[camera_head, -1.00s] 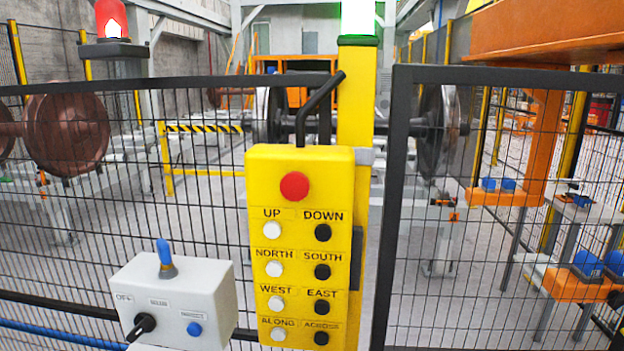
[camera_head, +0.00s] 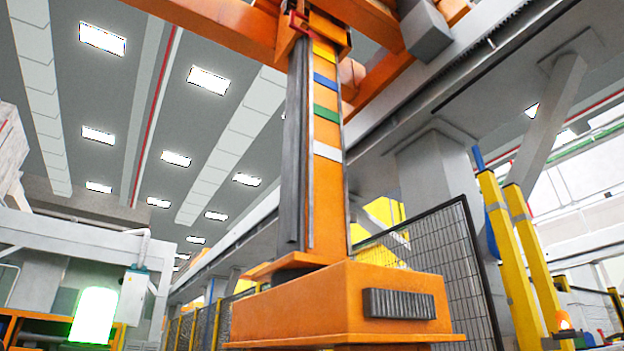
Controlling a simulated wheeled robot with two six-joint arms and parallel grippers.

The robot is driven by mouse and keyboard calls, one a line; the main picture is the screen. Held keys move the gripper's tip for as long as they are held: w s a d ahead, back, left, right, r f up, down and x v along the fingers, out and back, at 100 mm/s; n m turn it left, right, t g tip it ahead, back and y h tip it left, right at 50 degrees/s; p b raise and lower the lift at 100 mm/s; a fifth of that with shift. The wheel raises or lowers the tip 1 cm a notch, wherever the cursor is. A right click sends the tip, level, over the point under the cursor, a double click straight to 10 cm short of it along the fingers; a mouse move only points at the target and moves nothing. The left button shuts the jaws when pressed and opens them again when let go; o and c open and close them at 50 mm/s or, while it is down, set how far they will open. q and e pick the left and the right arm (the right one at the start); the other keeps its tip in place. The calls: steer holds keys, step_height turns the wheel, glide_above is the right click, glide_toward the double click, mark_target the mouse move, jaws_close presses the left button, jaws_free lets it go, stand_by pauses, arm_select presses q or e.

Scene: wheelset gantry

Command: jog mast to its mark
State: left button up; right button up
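The orange mast (camera_head: 328,190) stands upright in the middle of the view. It carries coloured bands: a yellow band (camera_head: 323,52), a blue band (camera_head: 325,84), a green band (camera_head: 326,114) and a white band (camera_head: 328,151). A red part (camera_head: 297,24) sits by the carriage at the mast's top, a little above the yellow band. An orange box-shaped body (camera_head: 320,302) with a dark ribbed panel is at the mast's lower end. Neither gripper shows, and the yellow push-button pendant is out of view now.
Orange gantry beams (camera_head: 225,25) and a grey rail (camera_head: 470,60) run overhead. A black mesh fence (camera_head: 430,250) stands right of the mast, with yellow posts (camera_head: 515,260) beyond. A lit green lamp (camera_head: 94,314) is at lower left.

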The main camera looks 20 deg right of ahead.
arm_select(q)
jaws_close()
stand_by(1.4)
